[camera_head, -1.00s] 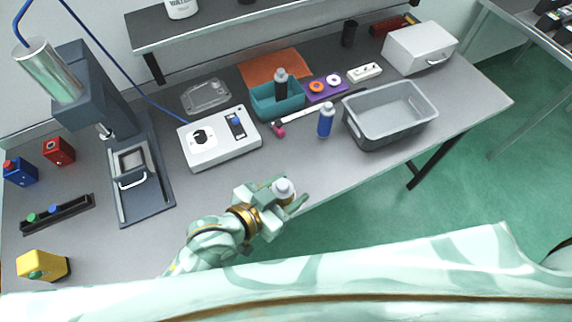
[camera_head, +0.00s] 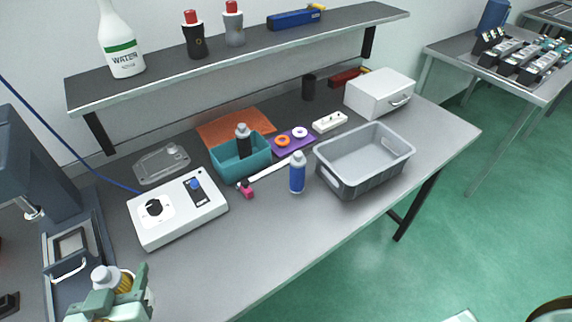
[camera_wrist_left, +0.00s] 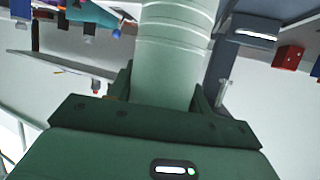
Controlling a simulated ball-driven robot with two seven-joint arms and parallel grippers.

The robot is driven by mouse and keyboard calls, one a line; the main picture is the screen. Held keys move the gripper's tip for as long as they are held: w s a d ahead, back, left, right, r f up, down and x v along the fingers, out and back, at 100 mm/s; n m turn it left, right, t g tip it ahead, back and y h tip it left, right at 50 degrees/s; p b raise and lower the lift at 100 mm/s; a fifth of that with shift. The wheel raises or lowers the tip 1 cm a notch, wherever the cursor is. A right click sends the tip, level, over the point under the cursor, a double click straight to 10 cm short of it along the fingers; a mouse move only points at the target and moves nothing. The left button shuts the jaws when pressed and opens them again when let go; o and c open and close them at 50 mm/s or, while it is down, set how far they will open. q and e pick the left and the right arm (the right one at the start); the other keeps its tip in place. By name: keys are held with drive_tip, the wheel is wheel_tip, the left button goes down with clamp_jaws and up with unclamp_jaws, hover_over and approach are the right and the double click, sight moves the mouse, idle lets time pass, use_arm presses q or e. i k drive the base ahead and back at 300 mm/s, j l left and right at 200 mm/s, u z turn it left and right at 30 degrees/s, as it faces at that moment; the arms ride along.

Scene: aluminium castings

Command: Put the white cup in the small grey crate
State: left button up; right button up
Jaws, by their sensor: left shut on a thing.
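My left gripper (camera_head: 110,300) is at the lower left of the head view, by the front edge of the bench. It is shut on a pale cylindrical thing with a light grey top (camera_head: 105,277). In the left wrist view its pale, ribbed body (camera_wrist_left: 176,45) stands between the jaws. I cannot tell whether this is the white cup, and I make out no other white cup. The grey crate (camera_head: 373,185) stands open on the right part of the bench, well away from the gripper, and looks empty. My right gripper is not in view.
A blue bottle (camera_head: 297,174) stands just left of the crate. A teal bin (camera_head: 243,164) holds a dark bottle. A white scale-like device (camera_head: 178,212) lies between gripper and bin. A white box (camera_head: 378,92) stands behind the crate. The bench front is clear.

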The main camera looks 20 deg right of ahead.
sight(367, 164)
drive_tip(key=i+l+u, duration=0.15)
drive_tip(key=l+u, duration=0.2)
drive_tip(key=l, duration=1.45)
drive_tip(key=k+l+u, duration=0.1)
drive_tip(key=l+u, duration=0.2)
drive_tip(key=l, duration=1.5)
